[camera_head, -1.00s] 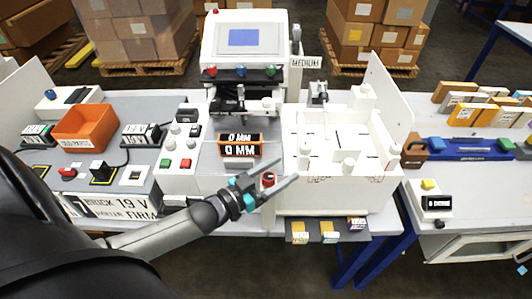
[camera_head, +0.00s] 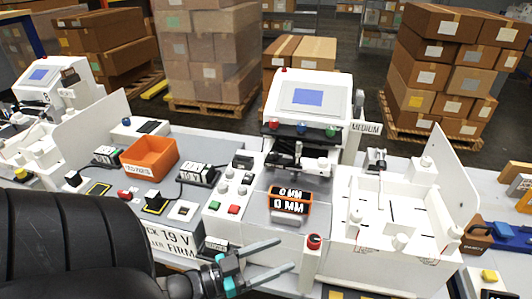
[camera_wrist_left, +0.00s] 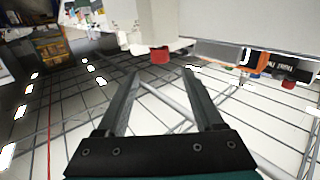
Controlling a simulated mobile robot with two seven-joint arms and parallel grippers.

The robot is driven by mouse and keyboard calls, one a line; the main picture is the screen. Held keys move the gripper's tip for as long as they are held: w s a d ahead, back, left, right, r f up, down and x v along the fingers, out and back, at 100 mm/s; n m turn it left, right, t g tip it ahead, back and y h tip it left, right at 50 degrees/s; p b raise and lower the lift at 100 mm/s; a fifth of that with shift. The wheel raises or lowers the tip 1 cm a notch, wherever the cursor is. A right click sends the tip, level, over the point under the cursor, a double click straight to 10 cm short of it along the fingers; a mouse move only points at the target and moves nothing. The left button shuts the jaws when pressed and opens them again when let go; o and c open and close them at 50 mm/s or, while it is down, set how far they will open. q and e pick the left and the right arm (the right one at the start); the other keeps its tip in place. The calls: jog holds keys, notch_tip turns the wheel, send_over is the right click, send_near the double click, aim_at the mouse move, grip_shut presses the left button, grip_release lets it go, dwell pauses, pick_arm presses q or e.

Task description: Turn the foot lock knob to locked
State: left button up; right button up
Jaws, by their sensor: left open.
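A red knob (camera_head: 314,241) tops a white post at the front of the white plotter machine (camera_head: 308,95). I cannot tell whether it is the foot lock knob, and I read no lock marking. My left gripper (camera_head: 285,255) is open and empty. Its two fingers point right, with the tips just left of the post in the head view. In the left wrist view, the open fingers (camera_wrist_left: 161,72) point toward a red part (camera_wrist_left: 159,55) under a white post, apart from it. My right gripper is not in view.
An orange bin (camera_head: 150,157) and switch boxes stand on the bench to the left. A white walled tray (camera_head: 385,240) is right of the red knob. Cartons on pallets (camera_head: 205,50) stand behind.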

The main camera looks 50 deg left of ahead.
pick_arm(q)
jog(key=shift+v, duration=1.05)
jog(key=shift+w, duration=0.1)
